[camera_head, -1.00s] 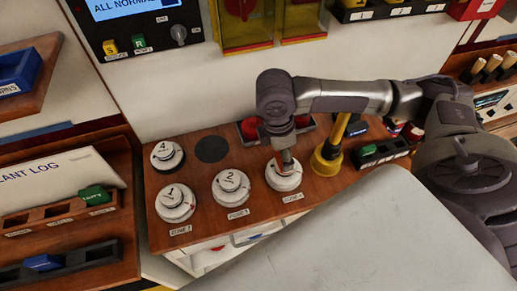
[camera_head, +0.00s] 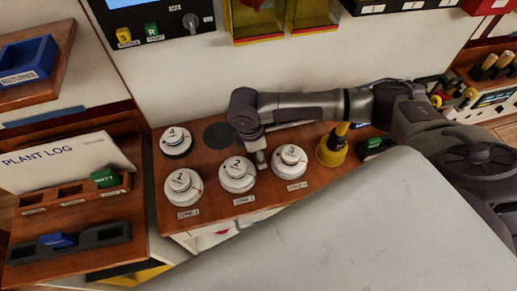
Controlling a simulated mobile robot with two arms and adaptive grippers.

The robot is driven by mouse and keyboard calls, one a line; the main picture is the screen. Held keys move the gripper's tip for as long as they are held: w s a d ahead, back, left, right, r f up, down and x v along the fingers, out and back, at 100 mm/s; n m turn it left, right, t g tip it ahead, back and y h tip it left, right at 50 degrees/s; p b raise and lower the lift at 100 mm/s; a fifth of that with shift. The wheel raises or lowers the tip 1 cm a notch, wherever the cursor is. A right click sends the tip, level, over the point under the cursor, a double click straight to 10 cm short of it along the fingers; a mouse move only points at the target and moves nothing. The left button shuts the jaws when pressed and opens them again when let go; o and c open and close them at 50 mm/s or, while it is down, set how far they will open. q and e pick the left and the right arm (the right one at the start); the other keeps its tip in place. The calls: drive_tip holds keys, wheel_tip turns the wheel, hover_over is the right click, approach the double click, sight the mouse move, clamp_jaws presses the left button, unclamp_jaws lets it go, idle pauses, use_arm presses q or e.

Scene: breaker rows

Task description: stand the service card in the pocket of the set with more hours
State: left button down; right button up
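I cannot make out a service card or an hour reading. Numbered white round units stand on the brown wooden top: unit 1 (camera_head: 183,187), unit 2 (camera_head: 237,175), unit 3 (camera_head: 290,161) and unit 4 (camera_head: 176,141). My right gripper (camera_head: 261,163) points down between units 2 and 3, close to unit 2's right side. I cannot tell whether it touches unit 2, or whether its fingers are open. I see nothing clearly held in it. My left gripper is out of view.
A bare dark disc (camera_head: 219,136) lies behind unit 2. A yellow stand (camera_head: 332,149) is right of unit 3. At left are the plant log (camera_head: 55,160), a wooden rack with a green block (camera_head: 105,177), and a black tray with a blue block (camera_head: 58,240). A grey surface (camera_head: 350,230) fills the front.

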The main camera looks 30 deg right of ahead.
drive_tip(key=shift+f, duration=0.1)
drive_tip(key=o, duration=1.3)
